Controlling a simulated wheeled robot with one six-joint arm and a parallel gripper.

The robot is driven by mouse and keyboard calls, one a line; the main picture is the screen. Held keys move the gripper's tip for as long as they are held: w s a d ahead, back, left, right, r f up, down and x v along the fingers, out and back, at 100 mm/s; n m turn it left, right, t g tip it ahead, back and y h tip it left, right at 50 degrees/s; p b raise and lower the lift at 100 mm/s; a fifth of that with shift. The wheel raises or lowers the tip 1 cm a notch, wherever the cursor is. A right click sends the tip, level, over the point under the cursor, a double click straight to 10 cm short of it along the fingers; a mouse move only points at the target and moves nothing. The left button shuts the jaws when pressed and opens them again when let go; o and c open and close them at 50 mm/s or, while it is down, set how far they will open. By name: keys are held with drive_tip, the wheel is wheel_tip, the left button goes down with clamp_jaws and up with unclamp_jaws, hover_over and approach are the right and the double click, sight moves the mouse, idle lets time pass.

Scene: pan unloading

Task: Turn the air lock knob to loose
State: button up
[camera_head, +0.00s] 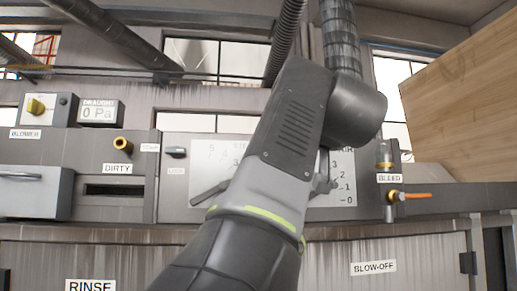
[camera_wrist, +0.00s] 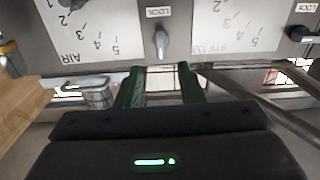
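The air lock knob (camera_wrist: 161,42), a small grey lever under a LOCK label, sits between two white dials in the wrist view, which shows the panel upside down. The AIR dial (camera_wrist: 88,32) is on its left there, and in the head view it shows partly (camera_head: 345,170). My gripper (camera_wrist: 161,70) has two green fingers spread apart with nothing between them. Their tips point at the panel below the knob, roughly in line with it; I see no contact. In the head view my arm hides the knob and my gripper.
A second LOCK knob (camera_wrist: 300,33) is at the right in the wrist view; in the head view it is at the left (camera_head: 176,152). A dial lever (camera_head: 211,193) sticks out left of my arm. The bleed valve (camera_head: 394,196) has an orange handle. A wooden board (camera_head: 460,105) stands at right.

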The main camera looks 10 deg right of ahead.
drive_tip(key=shift+s+b, duration=0.3)
drive_tip(key=shift+s, duration=1.55)
drive_tip(key=shift+w, duration=0.1)
drive_tip(key=w+p, duration=0.3)
drive_tip(key=w, duration=1)
drive_tip(key=shift+w+a, duration=0.2)
drive_tip(key=shift+w, duration=0.15)
